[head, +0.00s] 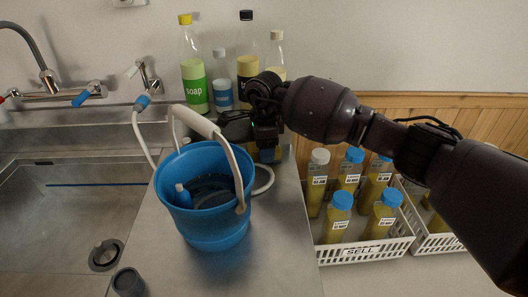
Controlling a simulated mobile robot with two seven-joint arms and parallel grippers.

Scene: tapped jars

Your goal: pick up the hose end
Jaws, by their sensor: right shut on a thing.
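A white hose (140,134) hangs from the tap with a blue connector and passes behind the blue bucket (214,231). A loop of it shows again to the right of the bucket (270,180) and rises toward my right gripper. My right gripper (266,152) is behind and right of the bucket, pointing down, shut on the hose end. The hose end itself is mostly hidden by the fingers and bucket. My left gripper is not in view.
A soap bottle (194,80) and others stand behind. White crates (362,251) of jars are at right. A sink (50,215) is left. The front counter is mostly clear.

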